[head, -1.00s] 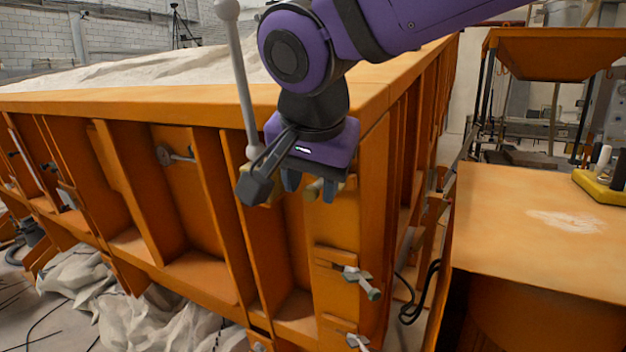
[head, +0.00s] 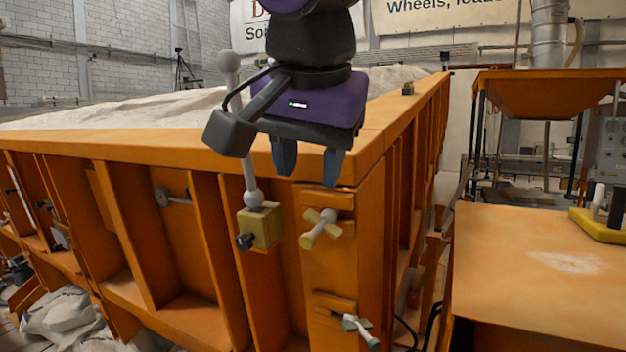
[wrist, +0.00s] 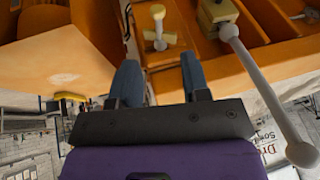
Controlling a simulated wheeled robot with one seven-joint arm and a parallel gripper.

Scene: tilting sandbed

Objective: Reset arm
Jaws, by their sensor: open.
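My gripper (head: 308,168) is purple with dark grey-blue fingers. It points down in front of the near right corner of the orange sandbed (head: 340,260). Its fingers are apart with nothing between them; they also show in the wrist view (wrist: 160,82). A grey lever with ball ends (head: 247,165) rises from a yellow block on the sandbed's front, partly hidden behind my gripper. In the wrist view the lever (wrist: 262,85) slants down the right side. A pale cross-shaped knob (head: 320,228) sits on the corner post just below the fingers; it also shows in the wrist view (wrist: 159,28).
Pale sand (head: 150,110) fills the sandbed. A second knob (head: 360,331) is lower on the post. An orange table (head: 540,265) stands at the right with a yellow fixture (head: 603,225) on it. An orange hopper (head: 545,92) stands behind.

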